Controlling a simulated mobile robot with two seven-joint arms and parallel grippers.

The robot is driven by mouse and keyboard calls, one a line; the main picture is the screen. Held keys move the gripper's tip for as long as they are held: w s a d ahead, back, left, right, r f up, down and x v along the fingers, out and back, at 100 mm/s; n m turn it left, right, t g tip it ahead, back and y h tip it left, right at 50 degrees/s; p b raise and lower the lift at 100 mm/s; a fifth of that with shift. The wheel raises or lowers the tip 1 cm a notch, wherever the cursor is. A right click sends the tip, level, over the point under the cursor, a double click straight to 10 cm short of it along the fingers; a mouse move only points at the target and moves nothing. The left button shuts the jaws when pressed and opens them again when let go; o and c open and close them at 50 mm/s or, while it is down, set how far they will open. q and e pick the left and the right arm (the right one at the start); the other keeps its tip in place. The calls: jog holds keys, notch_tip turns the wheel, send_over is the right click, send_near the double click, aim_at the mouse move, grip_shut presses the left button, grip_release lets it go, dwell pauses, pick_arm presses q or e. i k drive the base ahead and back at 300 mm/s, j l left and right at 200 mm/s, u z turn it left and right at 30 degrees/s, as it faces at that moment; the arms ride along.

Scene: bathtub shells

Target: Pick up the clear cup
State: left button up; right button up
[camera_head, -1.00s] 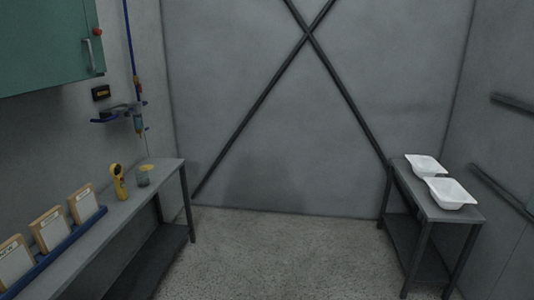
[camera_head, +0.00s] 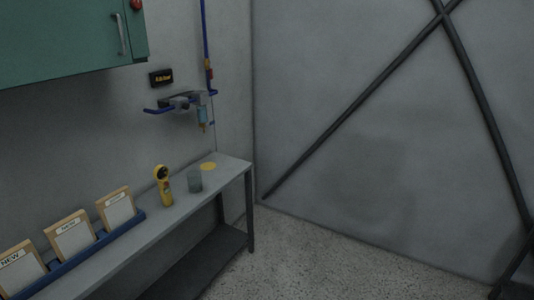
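The clear cup (camera_head: 195,181) stands upright on the grey shelf table (camera_head: 180,208) along the left wall, near the table's far end. A yellow handheld device (camera_head: 164,187) stands just left of the cup, and a flat yellow disc (camera_head: 208,166) lies just behind it to the right. The cup looks greyish and see-through. Neither of my grippers shows in the head view.
A blue rack (camera_head: 88,252) with several labelled boards sits on the table's near part. A green cabinet (camera_head: 65,45) and a blue wall bracket (camera_head: 172,108) hang above. The speckled floor (camera_head: 300,262) right of the table is clear.

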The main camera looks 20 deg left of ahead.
aim_at(195, 182)
jog(key=i+u, duration=0.4)
jog(key=i+l+u, duration=0.2)
jog(key=u, duration=0.25)
jog(key=i+l+u, duration=0.25)
jog(key=u, duration=0.15)
jog(key=i+l+u, duration=0.2)
jog(key=u, duration=0.2)
jog(key=i+l+u, duration=0.2)
jog(key=u, duration=0.15)
jog(key=i+l+u, duration=0.15)
jog(key=l+u, duration=0.25)
